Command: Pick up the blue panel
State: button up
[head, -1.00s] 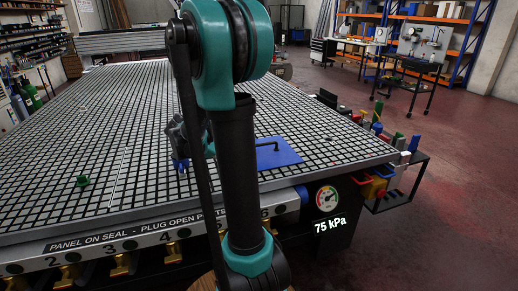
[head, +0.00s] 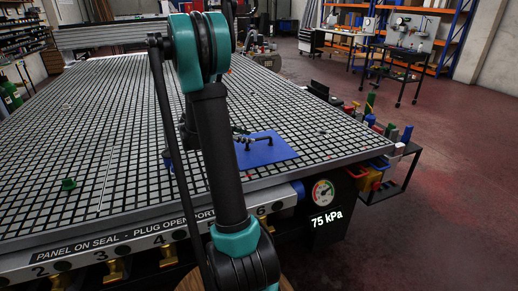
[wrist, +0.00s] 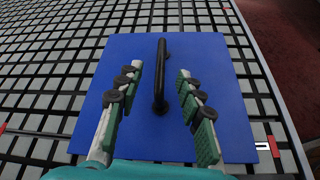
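The blue panel (head: 282,150) lies flat on the grid table near its right front edge. A black bar handle (wrist: 160,60) stands up from its middle and also shows in the head view (head: 263,139). In the wrist view the panel (wrist: 207,55) fills the middle. My gripper (wrist: 157,80) is open above the panel, one finger on each side of the handle. The fingers appear apart from the handle; their exact height over the panel is hard to tell. In the head view my arm hides part of the panel's left side and most of the gripper.
The grid table (head: 110,125) is mostly bare, with a small green piece (head: 69,184) at the left. A gauge (head: 323,193) above a 75 kPa readout hangs at the front edge. Colored bins (head: 372,181) and tools stand off the right corner. A red-white marker (wrist: 262,146) lies beside the panel.

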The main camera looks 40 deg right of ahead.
aim_at(259, 139)
jog(key=shift+x, duration=3.45)
grip_shut()
